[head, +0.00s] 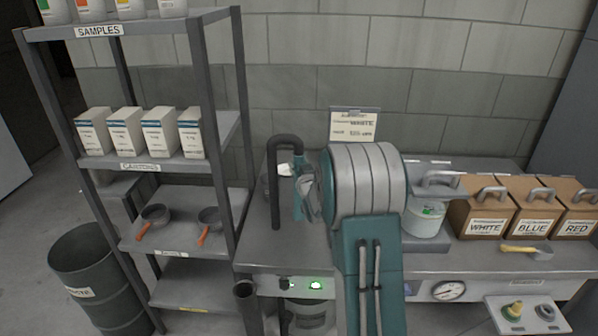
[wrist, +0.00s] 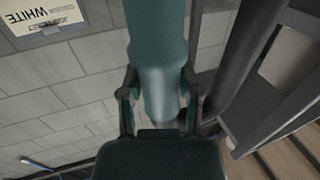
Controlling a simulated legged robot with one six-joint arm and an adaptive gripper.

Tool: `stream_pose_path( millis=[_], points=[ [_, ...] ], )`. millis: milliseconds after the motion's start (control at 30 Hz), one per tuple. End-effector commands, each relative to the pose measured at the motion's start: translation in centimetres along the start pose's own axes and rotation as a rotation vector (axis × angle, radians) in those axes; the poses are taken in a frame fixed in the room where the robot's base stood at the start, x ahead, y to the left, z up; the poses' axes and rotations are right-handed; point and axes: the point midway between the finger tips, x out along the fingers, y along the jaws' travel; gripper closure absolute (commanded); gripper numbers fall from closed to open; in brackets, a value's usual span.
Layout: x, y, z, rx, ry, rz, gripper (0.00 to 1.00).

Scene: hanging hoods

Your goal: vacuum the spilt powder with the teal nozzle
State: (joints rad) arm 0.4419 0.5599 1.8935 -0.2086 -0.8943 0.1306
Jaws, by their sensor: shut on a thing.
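The teal nozzle (head: 298,187) stands roughly upright over the left part of the grey bench (head: 265,253), with a dark bent hose (head: 276,185) beside it. My gripper (head: 308,190) is shut on the nozzle. In the wrist view the nozzle (wrist: 158,50) runs between the two fingers of my gripper (wrist: 158,90). A small white patch (head: 284,170) shows behind the hose, beside a round rim; I cannot tell whether it is the spilt powder. My arm hides much of the middle of the bench.
A sign (head: 352,124) stands at the back wall. Boxes labelled WHITE (head: 486,227), BLUE (head: 532,227) and RED (head: 577,227) and a yellow-handled scoop (head: 519,249) are on the right. A shelf rack (head: 222,120) stands close on the left, with a dark bin (head: 85,270) beyond.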

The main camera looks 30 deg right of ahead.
Motion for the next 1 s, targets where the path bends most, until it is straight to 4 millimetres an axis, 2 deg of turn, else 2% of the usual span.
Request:
stream_pose_path(
  millis=[500,1000],
  points=[
    [0.0,0.0,-4.4,-0.001,0.004,0.0,1.0],
    [0.0,0.0,-4.6,-0.001,0.003,0.0,1.0]
  ],
)
